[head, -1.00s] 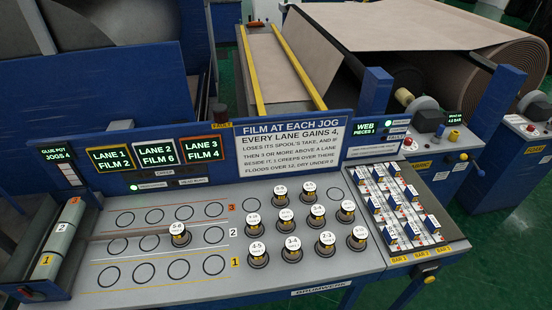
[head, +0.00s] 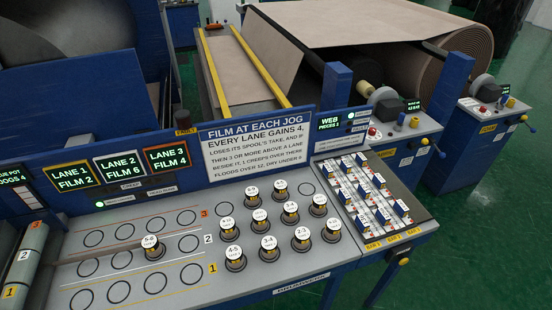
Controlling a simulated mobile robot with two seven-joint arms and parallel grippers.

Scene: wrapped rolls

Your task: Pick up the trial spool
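A short, dark-based spool with a white top reading about "5-6" (head: 152,247) stands upright on the lane 2 row of the panel, third ring from the left. Several similar spools stand upright to its right, including one reading "4-5" (head: 235,257), one "3-4" (head: 268,248), one "2-3" (head: 301,239) and one at the back left (head: 251,191). Which one is the trial spool I cannot tell; the small print is unreadable. Neither of my grippers is in view.
The grey panel (head: 225,280) has several empty rings around the lane spool. A sign board (head: 255,145) and lane displays (head: 120,168) stand behind it. A tray of small bars (head: 370,205) is at right, rolls (head: 25,262) at left. Green floor lies open at right.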

